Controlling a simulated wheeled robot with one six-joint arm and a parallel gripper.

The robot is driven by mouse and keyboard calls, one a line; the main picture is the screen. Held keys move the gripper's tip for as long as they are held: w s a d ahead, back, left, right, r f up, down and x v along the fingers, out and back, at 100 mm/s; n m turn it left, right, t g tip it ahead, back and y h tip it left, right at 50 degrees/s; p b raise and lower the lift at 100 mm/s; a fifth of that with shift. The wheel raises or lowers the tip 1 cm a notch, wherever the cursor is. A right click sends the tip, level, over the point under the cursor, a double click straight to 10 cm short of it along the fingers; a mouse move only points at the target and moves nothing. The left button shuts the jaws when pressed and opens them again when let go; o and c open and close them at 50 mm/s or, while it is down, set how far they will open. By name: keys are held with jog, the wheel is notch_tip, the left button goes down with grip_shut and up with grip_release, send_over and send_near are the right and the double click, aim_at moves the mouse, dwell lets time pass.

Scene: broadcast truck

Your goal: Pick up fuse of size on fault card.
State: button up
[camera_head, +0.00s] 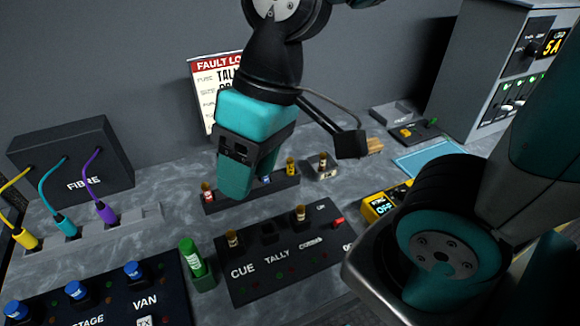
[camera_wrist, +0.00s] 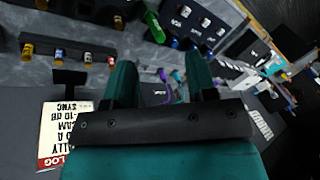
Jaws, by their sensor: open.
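The fault card, headed "FAULT LO…" (camera_head: 203,75), stands against the back wall, its lower right hidden by my gripper. In the wrist view the card (camera_wrist: 62,135) is upside down; its size line is not readable. A dark fuse rack (camera_head: 286,193) holds a red fuse (camera_head: 208,193), a blue fuse (camera_head: 267,180) and a yellow fuse (camera_head: 290,166); my gripper covers part of it. In the wrist view a yellow fuse (camera_wrist: 28,50) and a blue fuse (camera_wrist: 60,55) show. My gripper (camera_head: 235,185) is open and empty, pointing down over the rack's left half.
A CUE, TALLY, COMMS panel (camera_head: 285,268) lies in front, with an empty middle holder. A green cylinder (camera_head: 194,258) stands left of it. A brown-topped fuse (camera_head: 323,162) sits on a small stand. A FIBRE box (camera_head: 75,160) and a VAN panel are left.

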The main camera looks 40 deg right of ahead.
jog(key=w+d+f+m+h, duration=0.1)
jog(key=w+d+f+m, duration=0.1)
jog(key=w+d+m, duration=0.55)
jog(key=m+h, duration=0.3)
jog(key=m, duration=1.3)
send_over(290, 159)
notch_tip(290, 159, down, 6)
jog(key=f+p, duration=0.1)
jog(key=f, duration=0.3)
jog(key=f+p, duration=0.1)
jog(key=f, duration=0.3)
jog(key=f+p, duration=0.1)
jog(key=f, duration=0.3)
jog(key=shift+s+d, duration=0.15)
jog(key=shift+d, duration=0.15)
jog(key=shift+a+f+p, duration=0.15)
jog(key=shift+f+p, duration=0.45)
jog(key=shift+f, duration=0.9)
jog(key=shift+a+f+p, duration=0.1)
jog(key=shift+f+p, duration=0.5)
jog(key=shift+f, duration=0.85)
grip_shut()
